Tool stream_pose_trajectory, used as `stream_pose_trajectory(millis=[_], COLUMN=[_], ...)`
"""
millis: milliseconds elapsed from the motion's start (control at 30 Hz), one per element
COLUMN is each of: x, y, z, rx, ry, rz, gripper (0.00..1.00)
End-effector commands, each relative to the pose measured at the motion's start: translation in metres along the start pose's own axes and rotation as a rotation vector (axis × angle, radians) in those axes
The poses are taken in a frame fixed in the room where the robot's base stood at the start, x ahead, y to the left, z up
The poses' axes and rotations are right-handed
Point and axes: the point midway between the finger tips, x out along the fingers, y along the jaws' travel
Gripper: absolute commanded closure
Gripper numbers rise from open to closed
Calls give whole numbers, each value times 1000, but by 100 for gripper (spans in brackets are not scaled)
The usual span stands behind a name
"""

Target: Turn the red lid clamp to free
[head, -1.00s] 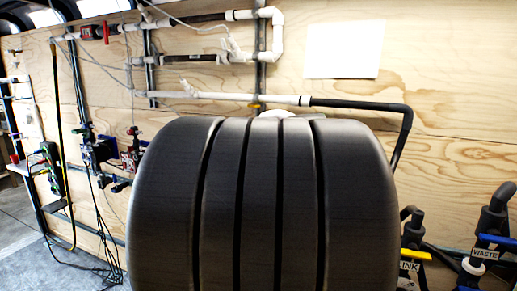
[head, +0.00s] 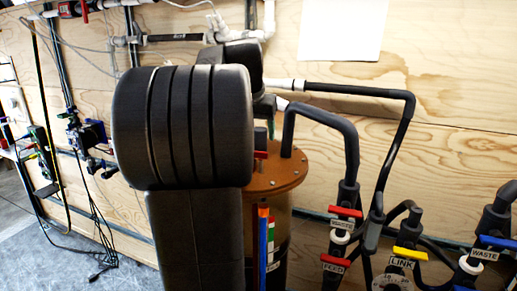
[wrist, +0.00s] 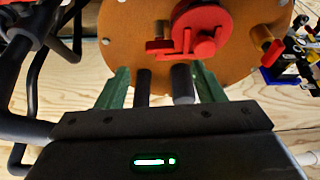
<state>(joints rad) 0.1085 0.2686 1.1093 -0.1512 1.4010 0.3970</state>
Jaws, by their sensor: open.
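The red lid clamp (wrist: 205,22) is a round red piece with a bar across its lower part, on the orange-brown lid (wrist: 245,70) in the wrist view. In the head view the lid (head: 290,178) tops a dark vessel, and only a small red part (head: 261,154) shows beside my arm. My gripper (wrist: 163,72) is open, its two green fingers spread below the clamp in the picture. Two dark cylinders show between the fingers. I see no finger touching the clamp. In the head view my arm hides most of the gripper.
A black hose (head: 320,115) curves up from the lid to the right. White and black pipes run along the plywood wall behind. Floor shows at left.

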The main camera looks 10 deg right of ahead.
Motion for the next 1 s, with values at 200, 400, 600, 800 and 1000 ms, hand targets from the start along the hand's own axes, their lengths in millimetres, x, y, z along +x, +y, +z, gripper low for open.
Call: stream_pose_trajectory(millis=[200, 400, 600, 800, 1000], x=[44, 67, 74, 74, 74], y=[0, 0, 0, 0, 0], z=[0, 0, 0, 0, 0], rx=[0, 0, 0, 0, 0], ry=[-4, -1, 0, 0, 0], rz=[2, 1, 0, 0, 0], gripper=[38, 38, 38, 40, 79])
